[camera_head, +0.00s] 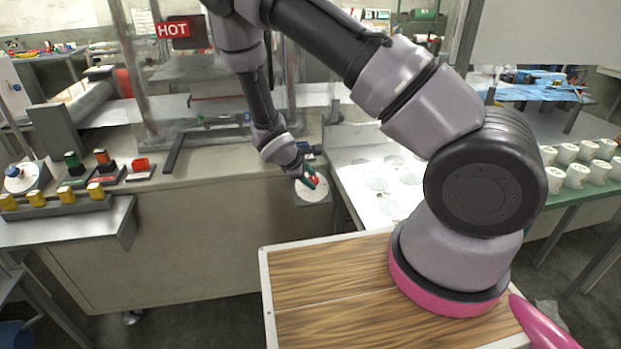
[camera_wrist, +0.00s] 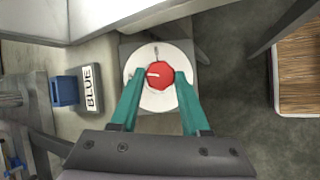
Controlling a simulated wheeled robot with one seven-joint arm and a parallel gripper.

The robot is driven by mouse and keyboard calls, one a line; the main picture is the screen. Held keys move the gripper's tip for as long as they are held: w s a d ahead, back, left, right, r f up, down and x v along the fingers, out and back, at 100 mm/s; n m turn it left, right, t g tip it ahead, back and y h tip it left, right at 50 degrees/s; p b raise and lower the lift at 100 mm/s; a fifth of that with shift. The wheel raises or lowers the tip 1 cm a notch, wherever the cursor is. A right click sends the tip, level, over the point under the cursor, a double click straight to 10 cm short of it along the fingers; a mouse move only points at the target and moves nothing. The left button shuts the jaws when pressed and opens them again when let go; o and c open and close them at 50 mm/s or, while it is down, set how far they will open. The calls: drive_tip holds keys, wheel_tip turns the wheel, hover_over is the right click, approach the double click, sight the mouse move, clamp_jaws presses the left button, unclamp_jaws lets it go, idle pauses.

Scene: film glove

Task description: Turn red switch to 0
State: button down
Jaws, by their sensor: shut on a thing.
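The red switch (camera_wrist: 158,75) is a round red knob with a white pointer line, on a white round dial plate (camera_wrist: 158,101) in the wrist view. The pointer line points left in that view. Marks on the plate are too small to read. My gripper (camera_wrist: 160,76) has its two green fingers on either side of the knob, shut on it. In the head view, my gripper (camera_head: 310,178) is at the switch, on the dial plate (camera_head: 312,192) at the right end of the bench; the knob (camera_head: 314,180) is partly hidden by the fingers.
Red, green and orange buttons and a blue-knobbed dial (camera_head: 18,173) stand on the bench at left. White cups (camera_head: 577,174) stand at right.

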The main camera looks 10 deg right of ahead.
drive_tip(key=shift+s+n+t, duration=0.1)
drive_tip(key=shift+n+t, duration=0.3)
drive_tip(key=shift+n, duration=0.5)
drive_tip(key=shift+c, duration=1.9)
unclamp_jaws()
drive_tip(key=v, duration=1)
drive_tip(key=shift+s+a+r, duration=0.15)
drive_tip(key=shift+s+a, duration=0.15)
